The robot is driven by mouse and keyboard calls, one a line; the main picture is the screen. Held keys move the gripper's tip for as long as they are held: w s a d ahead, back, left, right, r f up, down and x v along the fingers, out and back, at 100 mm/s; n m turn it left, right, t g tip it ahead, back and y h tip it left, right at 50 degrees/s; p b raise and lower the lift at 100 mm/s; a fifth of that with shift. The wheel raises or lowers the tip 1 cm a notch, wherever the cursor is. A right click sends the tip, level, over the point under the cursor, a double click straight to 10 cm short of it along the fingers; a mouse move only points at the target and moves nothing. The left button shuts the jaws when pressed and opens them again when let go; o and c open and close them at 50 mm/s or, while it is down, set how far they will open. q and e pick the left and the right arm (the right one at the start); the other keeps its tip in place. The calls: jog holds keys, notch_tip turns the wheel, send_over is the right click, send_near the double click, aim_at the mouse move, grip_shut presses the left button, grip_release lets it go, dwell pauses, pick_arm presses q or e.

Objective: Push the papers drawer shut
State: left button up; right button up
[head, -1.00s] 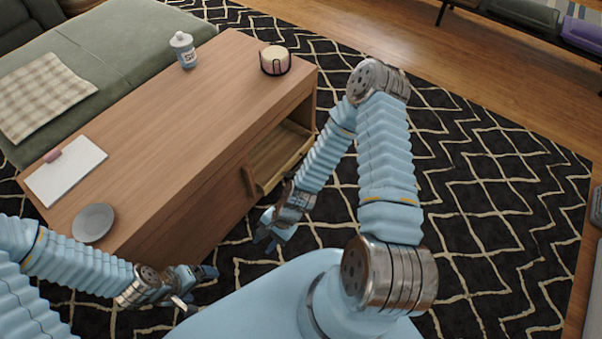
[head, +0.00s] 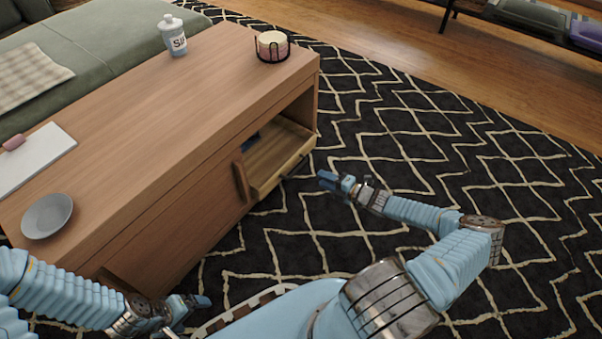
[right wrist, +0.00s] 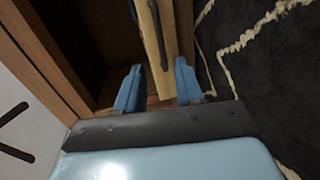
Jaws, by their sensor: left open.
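The papers drawer (head: 284,171) is a light wooden tray that stands out from the right part of the wooden coffee table's front. Its front panel also shows in the right wrist view (right wrist: 157,55), with a dark bar handle on it. My right gripper (head: 332,181) is just outside the drawer front, a little to its right in the head view. In the right wrist view its two blue fingers (right wrist: 156,88) are apart, with the panel's end beyond the gap. I cannot tell whether they touch it. My left gripper (head: 192,303) is open and empty near the table's lower front.
The coffee table (head: 160,110) carries a white-blue bottle (head: 174,38), a candle in a dark holder (head: 272,46), a grey plate (head: 47,215) and a white clipboard (head: 35,155). A door handle (head: 240,180) stands left of the drawer. Patterned rug (head: 420,150) lies open to the right.

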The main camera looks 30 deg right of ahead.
jog(key=b+x, duration=0.2)
jog(key=x, duration=0.9)
jog(key=shift+s+a, duration=0.1)
jog(key=shift+c, duration=0.3)
grip_shut()
jog(key=shift+r, duration=0.1)
